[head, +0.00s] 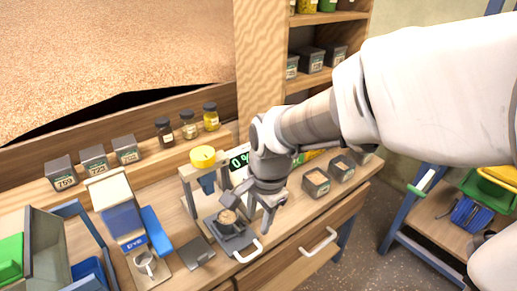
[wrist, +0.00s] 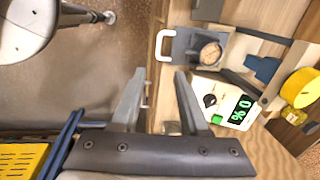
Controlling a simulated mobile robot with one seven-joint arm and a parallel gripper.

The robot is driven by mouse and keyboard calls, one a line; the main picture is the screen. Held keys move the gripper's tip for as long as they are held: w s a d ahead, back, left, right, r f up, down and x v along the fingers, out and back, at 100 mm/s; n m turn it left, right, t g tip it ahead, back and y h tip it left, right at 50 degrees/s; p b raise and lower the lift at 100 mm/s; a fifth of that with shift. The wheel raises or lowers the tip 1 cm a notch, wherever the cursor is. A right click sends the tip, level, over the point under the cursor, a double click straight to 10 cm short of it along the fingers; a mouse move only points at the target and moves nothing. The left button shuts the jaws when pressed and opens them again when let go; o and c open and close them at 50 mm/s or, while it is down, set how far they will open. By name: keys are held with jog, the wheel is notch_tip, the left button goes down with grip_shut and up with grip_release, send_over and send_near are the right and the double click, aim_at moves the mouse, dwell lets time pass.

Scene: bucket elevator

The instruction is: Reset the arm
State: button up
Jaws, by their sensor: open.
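My arm reaches in from the right in the head view. My gripper (head: 248,213) hangs over the wooden workbench, in front of a small press-like device with a yellow knob (head: 203,157). In the wrist view my gripper (wrist: 158,78) has its two fingers apart with nothing between them. A small round cup of brown grains (head: 227,221) sits on a dark tray with a white handle (head: 249,252). The cup also shows in the wrist view (wrist: 210,53), beyond the fingertips and apart from them. A green "0 %" display (head: 240,161) is partly hidden behind my arm.
Labelled dark boxes (head: 316,182) of grains stand right of my gripper. Jars (head: 188,124) and more boxes line the back ledge. A blue-and-white device (head: 122,219) stands left. A blue-framed cart (head: 440,215) is at the right, with open floor between it and the bench.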

jog(key=shift+r, duration=0.35)
jog(key=s+d+r+n+t+h+p, duration=0.1)
jog(key=s+d+r+n+t, duration=0.3)
jog(key=s+d+r+n, duration=0.6)
jog(key=d+r+p, duration=0.1)
jog(key=d+r, duration=0.1)
jog(key=d, duration=0.2)
